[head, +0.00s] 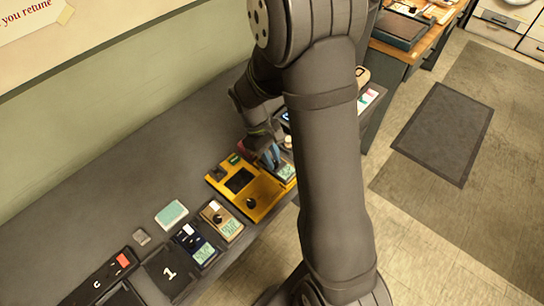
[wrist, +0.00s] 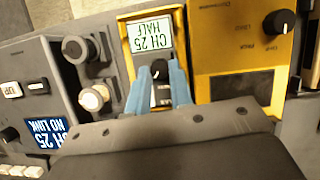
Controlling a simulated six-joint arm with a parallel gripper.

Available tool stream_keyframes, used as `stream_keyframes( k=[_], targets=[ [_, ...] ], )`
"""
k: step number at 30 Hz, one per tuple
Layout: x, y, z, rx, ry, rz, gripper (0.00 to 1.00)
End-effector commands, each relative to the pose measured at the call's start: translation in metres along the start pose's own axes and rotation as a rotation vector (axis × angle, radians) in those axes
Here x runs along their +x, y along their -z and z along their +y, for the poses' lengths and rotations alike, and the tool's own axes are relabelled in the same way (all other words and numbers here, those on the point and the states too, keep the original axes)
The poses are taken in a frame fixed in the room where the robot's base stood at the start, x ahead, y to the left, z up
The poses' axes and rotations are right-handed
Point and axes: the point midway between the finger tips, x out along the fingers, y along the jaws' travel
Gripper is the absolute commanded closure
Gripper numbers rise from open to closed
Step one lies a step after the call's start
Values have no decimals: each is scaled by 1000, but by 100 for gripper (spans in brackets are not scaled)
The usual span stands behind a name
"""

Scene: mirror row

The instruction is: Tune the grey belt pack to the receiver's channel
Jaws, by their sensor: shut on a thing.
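A grey-faced belt pack (wrist: 134,78) sits in a slot at one end of the yellow unit (head: 217,186). Its display (wrist: 150,37) reads "CH 25 HALF" in the wrist view. My gripper (wrist: 159,78) has its blue fingers shut on the pack's black knob (wrist: 159,69). In the head view my gripper (head: 271,160) is over the pack, whose greenish display (head: 287,172) partly shows. A box beside the unit has a blue display (wrist: 48,128) reading "CH 25 NO LINK"; its lower part is hidden by my gripper.

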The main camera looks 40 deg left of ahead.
Motion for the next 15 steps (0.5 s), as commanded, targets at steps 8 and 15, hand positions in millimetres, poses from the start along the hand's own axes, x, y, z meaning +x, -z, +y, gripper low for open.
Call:
stream_keyframes(
  k=[8, 15],
  targets=[
    [0, 0, 0, 1, 0, 0, 57],
    [-5, 0, 0, 1, 0, 0, 57]
  ],
)
